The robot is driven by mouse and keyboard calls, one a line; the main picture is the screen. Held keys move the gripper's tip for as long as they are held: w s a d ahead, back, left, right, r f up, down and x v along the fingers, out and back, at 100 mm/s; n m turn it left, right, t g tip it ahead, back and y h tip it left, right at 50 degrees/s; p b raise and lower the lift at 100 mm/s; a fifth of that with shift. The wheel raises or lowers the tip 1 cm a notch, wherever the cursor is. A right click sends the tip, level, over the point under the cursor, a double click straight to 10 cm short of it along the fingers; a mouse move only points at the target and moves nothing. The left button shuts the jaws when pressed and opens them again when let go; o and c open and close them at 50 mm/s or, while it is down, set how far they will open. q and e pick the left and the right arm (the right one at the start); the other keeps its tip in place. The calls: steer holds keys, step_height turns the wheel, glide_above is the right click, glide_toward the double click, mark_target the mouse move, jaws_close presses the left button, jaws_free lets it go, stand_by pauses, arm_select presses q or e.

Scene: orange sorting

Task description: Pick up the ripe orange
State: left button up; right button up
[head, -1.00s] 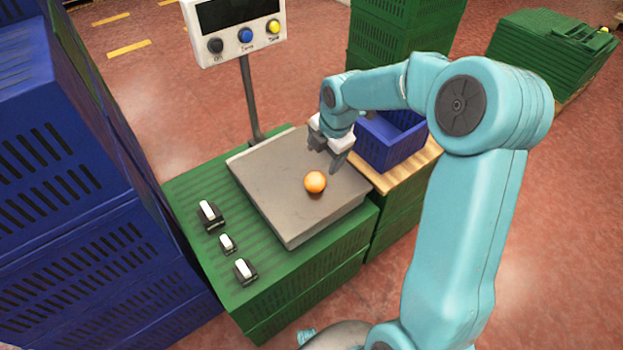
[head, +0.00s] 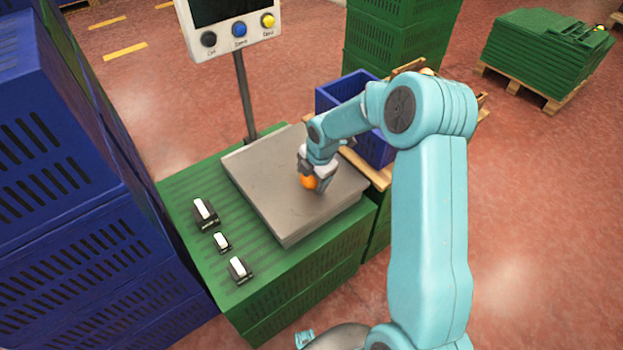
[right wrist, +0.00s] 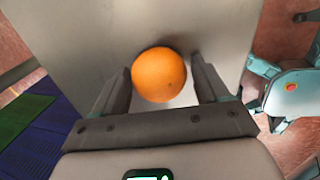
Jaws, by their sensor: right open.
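The ripe orange (head: 308,182) sits on the grey scale plate (head: 270,190) in the head view, partly hidden by my right gripper (head: 312,180). In the right wrist view the orange (right wrist: 159,75) lies between the two fingers of my right gripper (right wrist: 160,85). The fingers are open. A gap shows between the orange and the right finger, and the orange is close to the left finger. My left gripper is not in view.
The scale stands on green crates (head: 310,290), with a display (head: 233,25) on a post behind. Small black-and-white devices (head: 205,212) lie left of the plate. Tall blue crates (head: 70,200) stand at the left. A blue crate (head: 340,92) stands on a wooden surface behind my arm.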

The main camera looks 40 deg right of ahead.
steer(key=c, duration=0.9)
